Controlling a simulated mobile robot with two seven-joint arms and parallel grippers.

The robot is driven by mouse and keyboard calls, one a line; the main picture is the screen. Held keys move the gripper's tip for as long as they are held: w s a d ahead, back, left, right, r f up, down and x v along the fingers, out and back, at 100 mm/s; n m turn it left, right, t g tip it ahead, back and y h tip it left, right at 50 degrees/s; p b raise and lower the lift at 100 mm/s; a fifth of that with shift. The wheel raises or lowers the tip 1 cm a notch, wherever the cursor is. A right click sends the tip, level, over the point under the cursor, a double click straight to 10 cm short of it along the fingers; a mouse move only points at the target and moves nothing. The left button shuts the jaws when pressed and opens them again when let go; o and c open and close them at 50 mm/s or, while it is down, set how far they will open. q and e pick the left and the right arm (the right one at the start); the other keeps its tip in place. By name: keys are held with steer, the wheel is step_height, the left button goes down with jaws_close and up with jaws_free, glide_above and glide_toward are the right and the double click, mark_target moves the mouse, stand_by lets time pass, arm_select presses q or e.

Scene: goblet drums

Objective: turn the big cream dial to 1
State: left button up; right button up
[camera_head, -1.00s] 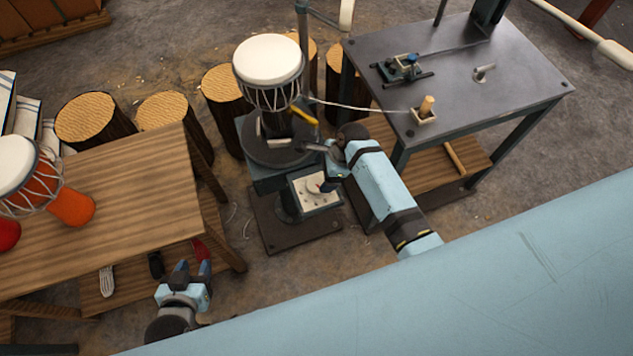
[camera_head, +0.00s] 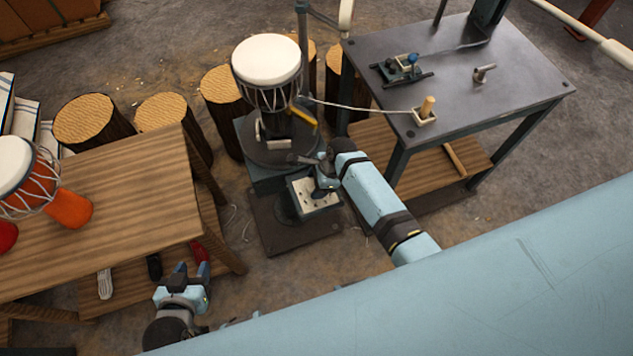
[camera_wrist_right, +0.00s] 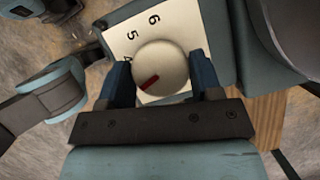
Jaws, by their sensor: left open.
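The big cream dial (camera_wrist_right: 165,64) sits on a white plate (camera_wrist_right: 122,25) with black numbers; 6 and 5 are readable, and another numeral is partly covered by a finger. The dial's red mark points to the lower left in the right wrist view, toward a part hidden by that finger. My right gripper (camera_wrist_right: 158,65) has one finger on each side of the dial, very close to it; I cannot tell whether they press on it. In the head view my right gripper (camera_head: 323,174) covers the dial above the plate. My left gripper (camera_head: 187,270) is open and empty, low at the left.
The dial's stand carries a round platform with a white-topped goblet drum (camera_head: 267,62) just behind my right gripper. A wooden table (camera_head: 120,205) with an orange drum (camera_head: 68,208) is at the left. A dark metal table (camera_head: 455,85) is at the right.

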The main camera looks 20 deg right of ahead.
steer(key=shift+r+n+p, duration=0.2)
steer(key=shift+n+p, duration=0.5)
steer(key=shift+p, duration=0.2)
steer(key=shift+n+g+p, duration=0.5)
steer(key=shift+n+p, duration=0.2)
steer(key=shift+p, duration=0.1)
steer(key=n+g+p, duration=0.1)
steer(key=n+p, duration=0.2)
steer(key=n, duration=0.1)
steer(key=shift+w+n+g, duration=0.1)
steer(key=shift+n+g, duration=0.2)
steer(key=shift+g, duration=0.1)
steer(key=n+g+h+p, duration=0.1)
steer(key=n, duration=0.2)
steer(key=shift+a+f+n, duration=0.1)
steer(key=shift+f+n, duration=0.05)
steer(key=shift+n, duration=0.15)
steer(key=n+g+h, duration=0.1)
steer(key=n, duration=0.3)
steer(key=shift+h+p, duration=0.3)
steer(key=shift+f+n, duration=0.1)
steer(key=shift+n, duration=0.3)
